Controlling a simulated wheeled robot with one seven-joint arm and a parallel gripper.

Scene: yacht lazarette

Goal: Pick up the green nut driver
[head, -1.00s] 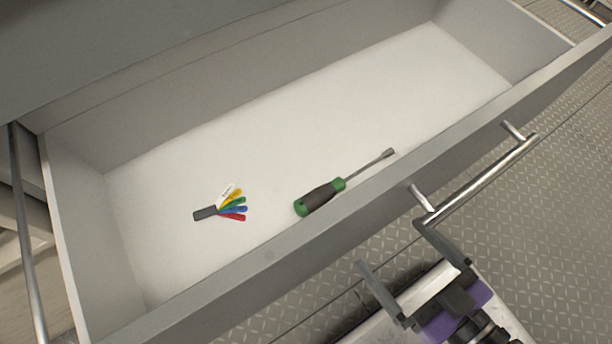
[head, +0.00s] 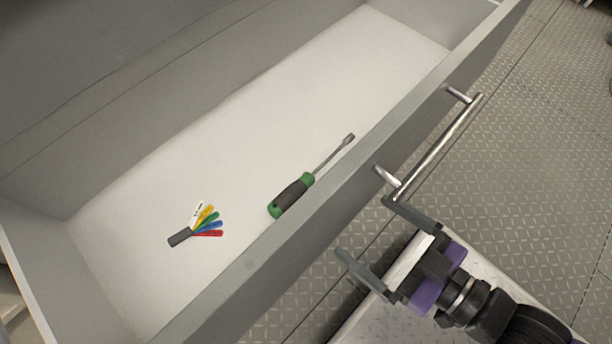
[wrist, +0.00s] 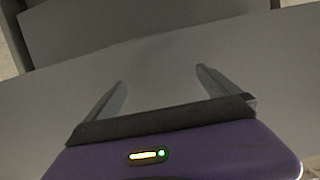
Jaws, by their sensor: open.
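The green nut driver (head: 291,195) has a green and black handle and a grey metal shaft. It lies in the open drawer (head: 130,180) near the front wall, its shaft pointing up and right in the head view. My gripper (head: 362,232) is open and empty, outside the drawer in front of its front panel. It is apart from the nut driver, with the front panel between them. In the wrist view my gripper (wrist: 160,85) shows both fingers spread before a plain grey surface. The nut driver is not seen in that view.
A fan of coloured tags (head: 203,225) on a dark holder lies left of the nut driver. The drawer's metal bar handle (head: 440,145) sticks out close to my gripper. The rest of the drawer floor is clear. Diamond-plate flooring (head: 530,170) lies to the right.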

